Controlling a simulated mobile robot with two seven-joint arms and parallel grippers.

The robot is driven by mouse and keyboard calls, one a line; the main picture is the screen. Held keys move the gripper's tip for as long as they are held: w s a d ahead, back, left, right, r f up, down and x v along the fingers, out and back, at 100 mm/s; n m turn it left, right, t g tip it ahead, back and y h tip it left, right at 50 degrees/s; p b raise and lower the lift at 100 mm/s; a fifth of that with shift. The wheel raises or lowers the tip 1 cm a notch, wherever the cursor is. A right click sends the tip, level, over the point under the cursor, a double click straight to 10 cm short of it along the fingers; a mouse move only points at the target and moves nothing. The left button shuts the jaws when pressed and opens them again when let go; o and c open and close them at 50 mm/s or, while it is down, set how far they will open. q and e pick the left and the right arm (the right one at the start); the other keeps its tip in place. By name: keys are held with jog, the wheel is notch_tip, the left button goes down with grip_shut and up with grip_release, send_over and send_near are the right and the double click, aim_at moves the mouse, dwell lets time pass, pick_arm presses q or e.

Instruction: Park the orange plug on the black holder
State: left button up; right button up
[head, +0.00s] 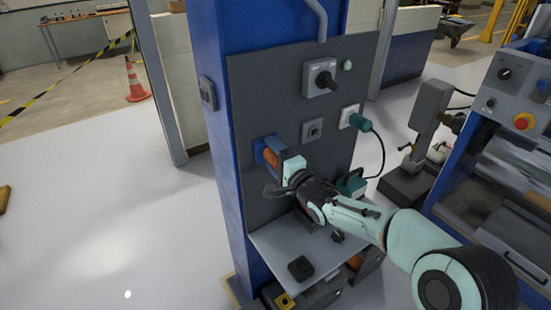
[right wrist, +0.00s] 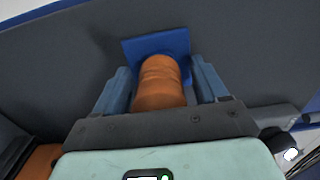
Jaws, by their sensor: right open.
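The orange plug (head: 270,157) sits at a blue socket plate (head: 258,150) on the grey panel, partly covered by my gripper. In the right wrist view the orange plug (right wrist: 161,82) points into the blue plate (right wrist: 182,42). My right gripper (head: 279,155) is open, with one finger on each side of the plug; I cannot tell whether they touch it. A black block (head: 300,268) on the shelf below may be the black holder, but I cannot tell for certain. My left gripper is not in view.
The grey panel (head: 255,90) carries a rotary switch (head: 321,76), a grey socket (head: 312,130) and a green plug (head: 357,121) with a hanging cable. The grey shelf (head: 272,246) below has some clear surface. A blue machine (head: 500,160) stands at the right.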

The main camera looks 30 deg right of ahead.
dwell(0.6)
jog(key=shift+c, duration=0.3)
grip_shut()
jog(key=shift+s+f+b, duration=0.1)
jog(key=shift+s+b, duration=0.05)
jog(key=shift+b, duration=0.2)
jog(key=shift+s+d, duration=0.1)
jog(key=shift+s, duration=0.5)
jog(key=shift+s+d+b, duration=0.1)
jog(key=shift+s+b, duration=0.85)
jog(key=shift+s, duration=1.3)
